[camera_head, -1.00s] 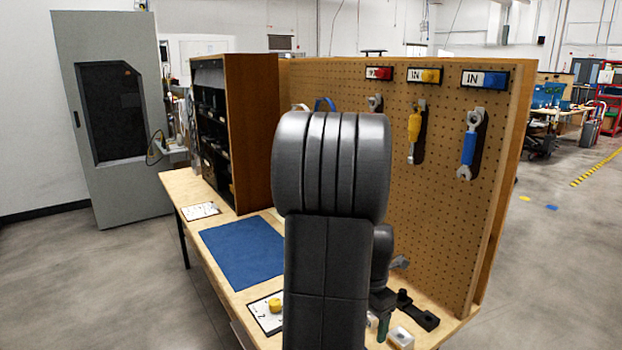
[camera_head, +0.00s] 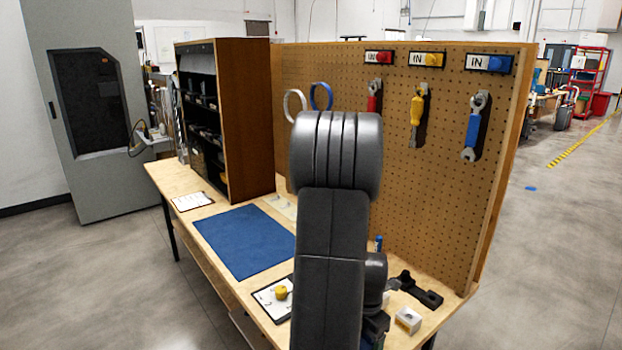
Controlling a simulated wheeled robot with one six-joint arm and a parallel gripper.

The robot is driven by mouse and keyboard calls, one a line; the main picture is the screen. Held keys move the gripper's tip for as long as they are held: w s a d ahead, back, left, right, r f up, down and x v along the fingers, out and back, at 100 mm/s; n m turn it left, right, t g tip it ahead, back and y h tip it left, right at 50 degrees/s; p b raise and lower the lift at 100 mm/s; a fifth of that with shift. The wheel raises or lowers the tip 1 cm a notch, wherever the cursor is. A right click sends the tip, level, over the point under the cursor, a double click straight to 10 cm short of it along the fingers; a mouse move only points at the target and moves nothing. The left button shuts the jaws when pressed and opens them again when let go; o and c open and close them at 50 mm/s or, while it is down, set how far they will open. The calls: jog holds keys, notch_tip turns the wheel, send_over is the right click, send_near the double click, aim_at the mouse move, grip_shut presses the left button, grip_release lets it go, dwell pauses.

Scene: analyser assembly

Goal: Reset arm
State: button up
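My dark grey arm (camera_head: 332,215) rises in the middle of the head view, in front of the workbench. Its upper rounded joint covers part of the pegboard. My gripper is not visible; the arm hides that area or it is out of frame. A small dark part of my arm shows low at the right of the main link, over the bench's front end.
The workbench (camera_head: 222,278) carries a blue mat (camera_head: 243,242), a card with a yellow knob (camera_head: 281,293), a white block (camera_head: 408,320) and a black part (camera_head: 420,291). Tools, including a blue wrench (camera_head: 472,130), hang on the pegboard (camera_head: 445,190). A shelf unit (camera_head: 248,120) stands behind.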

jog(key=shift+r, duration=0.8)
